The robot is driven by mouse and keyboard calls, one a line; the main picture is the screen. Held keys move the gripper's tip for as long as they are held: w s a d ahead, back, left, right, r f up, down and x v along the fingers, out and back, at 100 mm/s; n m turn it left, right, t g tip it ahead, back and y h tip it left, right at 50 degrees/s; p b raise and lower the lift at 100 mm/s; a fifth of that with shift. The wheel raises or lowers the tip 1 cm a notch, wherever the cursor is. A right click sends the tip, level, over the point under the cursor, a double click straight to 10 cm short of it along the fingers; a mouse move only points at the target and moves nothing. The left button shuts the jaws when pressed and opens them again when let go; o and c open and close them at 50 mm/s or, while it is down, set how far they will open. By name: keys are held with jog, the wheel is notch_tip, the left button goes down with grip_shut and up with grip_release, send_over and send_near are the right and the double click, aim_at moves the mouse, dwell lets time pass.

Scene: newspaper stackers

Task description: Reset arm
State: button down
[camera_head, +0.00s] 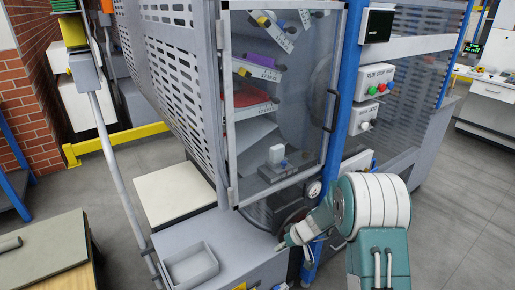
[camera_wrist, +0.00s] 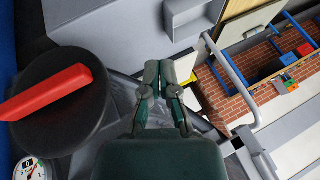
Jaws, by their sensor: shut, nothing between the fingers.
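My gripper (camera_wrist: 160,75) shows in the middle of the wrist view with its two green-grey fingers together and nothing between them. In the head view my gripper (camera_head: 284,245) is at the lower centre, at the end of my teal and white arm. It is beside the lower front of the grey machine, just below its clear door (camera_head: 275,130). I cannot tell from the head view whether it touches the machine.
A black round knob with a red bar (camera_wrist: 45,93) and a gauge (camera_wrist: 30,170) are close at the left of the wrist view. A grey tray (camera_head: 190,266) sits on the machine's low ledge. A blue post (camera_head: 338,130) stands beside the door. Floor at right is clear.

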jog(key=s+d+r+h, duration=0.1)
jog(key=s+r, duration=0.3)
jog(key=r, duration=0.3)
jog(key=s+r+m, duration=0.1)
jog(key=s+r, duration=0.2)
jog(key=r, duration=0.4)
jog(key=s+d+r+h, duration=0.1)
jog(key=s+r, duration=0.3)
jog(key=r, duration=0.3)
jog(key=s+d+r+m+t+h, duration=0.1)
jog(key=s+d+r+m+h, duration=0.1)
jog(key=s, duration=0.8)
jog(key=s+d+r+m+t+h, duration=0.2)
jog(key=s+d+r, duration=0.2)
jog(key=s+r, duration=0.3)
jog(key=s, duration=0.3)
jog(key=shift+t+h, duration=0.3)
jog(key=shift+a, duration=0.1)
